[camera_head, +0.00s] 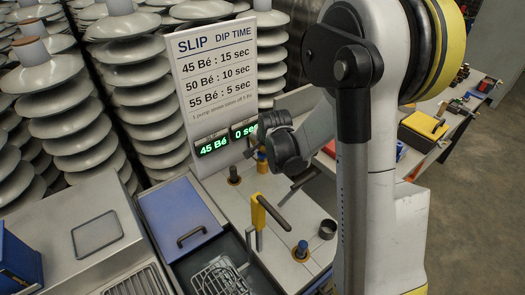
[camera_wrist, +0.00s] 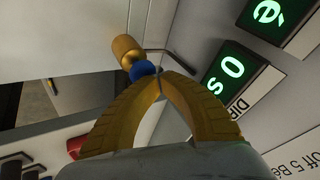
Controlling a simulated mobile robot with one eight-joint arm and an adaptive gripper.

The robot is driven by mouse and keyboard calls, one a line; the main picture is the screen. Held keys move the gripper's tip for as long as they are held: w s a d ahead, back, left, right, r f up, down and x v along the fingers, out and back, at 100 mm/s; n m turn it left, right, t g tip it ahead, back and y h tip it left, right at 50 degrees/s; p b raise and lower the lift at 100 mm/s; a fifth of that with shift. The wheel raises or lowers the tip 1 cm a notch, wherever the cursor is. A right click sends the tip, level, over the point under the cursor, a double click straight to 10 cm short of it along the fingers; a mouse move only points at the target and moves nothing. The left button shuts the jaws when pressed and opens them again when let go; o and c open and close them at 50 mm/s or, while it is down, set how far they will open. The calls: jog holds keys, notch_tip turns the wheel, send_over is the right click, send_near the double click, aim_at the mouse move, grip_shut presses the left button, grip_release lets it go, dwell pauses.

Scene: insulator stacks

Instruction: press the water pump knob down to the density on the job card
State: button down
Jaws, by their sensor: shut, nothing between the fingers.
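My gripper (camera_head: 262,152) is shut and empty, beside the lit displays in the head view. In the wrist view its yellow fingertips (camera_wrist: 160,78) meet close to a blue-topped brass knob (camera_wrist: 143,71); I cannot tell whether they touch it. A similar blue knob on an orange base (camera_head: 301,248) stands on the light panel at the front right. Another dark-topped knob (camera_head: 234,174) stands left of my gripper. The slip card (camera_head: 227,70) lists densities and dip times, and says one pump press takes off 5 Bé. A display (camera_head: 213,146) reads 45 Bé; the other (camera_head: 244,131) reads 0 sec.
A blue lid with a black handle (camera_head: 178,215) and a wire basket (camera_head: 220,278) lie at front left. Stacked grey insulators (camera_head: 145,90) stand behind. A yellow box (camera_head: 424,126) is at right.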

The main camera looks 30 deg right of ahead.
jog(key=shift+r+p, duration=0.5)
jog(key=shift+r, duration=0.4)
jog(key=shift+r+p, duration=1.75)
jog(key=shift+r, duration=0.75)
